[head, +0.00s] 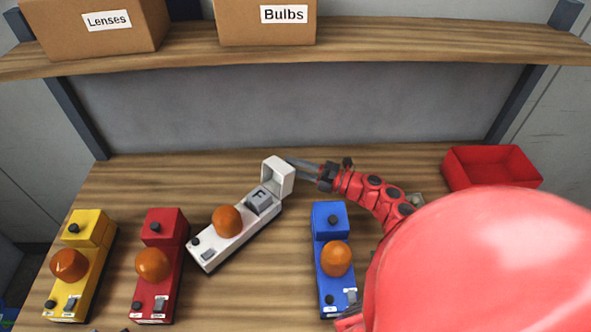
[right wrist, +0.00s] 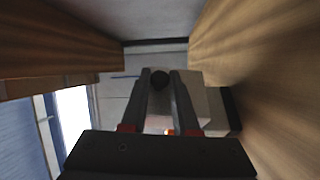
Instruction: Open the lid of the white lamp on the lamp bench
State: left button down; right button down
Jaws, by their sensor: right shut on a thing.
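The white lamp (head: 222,244) lies at an angle on the bench, with an orange dome, a black knob and a grey switch on its near part. Its white lid (head: 278,174) stands swung up at the far end, and a grey block (head: 259,201) shows in the uncovered compartment. My right gripper (head: 293,163) reaches the lid from the right and is shut on the lid's dark knob. The knob (right wrist: 160,78) also shows between the fingertips in the right wrist view, with the pale lid behind. My left gripper is not in view.
Yellow (head: 83,262), red (head: 160,263) and blue (head: 331,260) lamps with closed lids stand on the bench (head: 160,180). An open red bin (head: 491,167) is at the right. A shelf (head: 400,45) above holds Lenses (head: 100,32) and Bulbs (head: 264,28) boxes.

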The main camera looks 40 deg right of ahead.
jog(key=shift+a+r+n, duration=0.3)
jog(key=shift+r+n, duration=0.1)
jog(key=shift+n, duration=0.1)
jog(key=c, duration=0.7)
grip_release()
jog(key=b+v, duration=0.1)
jog(key=v, duration=0.4)
jog(key=b+v, duration=0.2)
jog(key=v, duration=0.4)
jog(key=b+v, duration=0.2)
jog(key=v, duration=0.4)
jog(key=shift+s+d+r, duration=0.15)
jog(key=shift+s+r, duration=0.05)
jog(key=shift+r, duration=0.05)
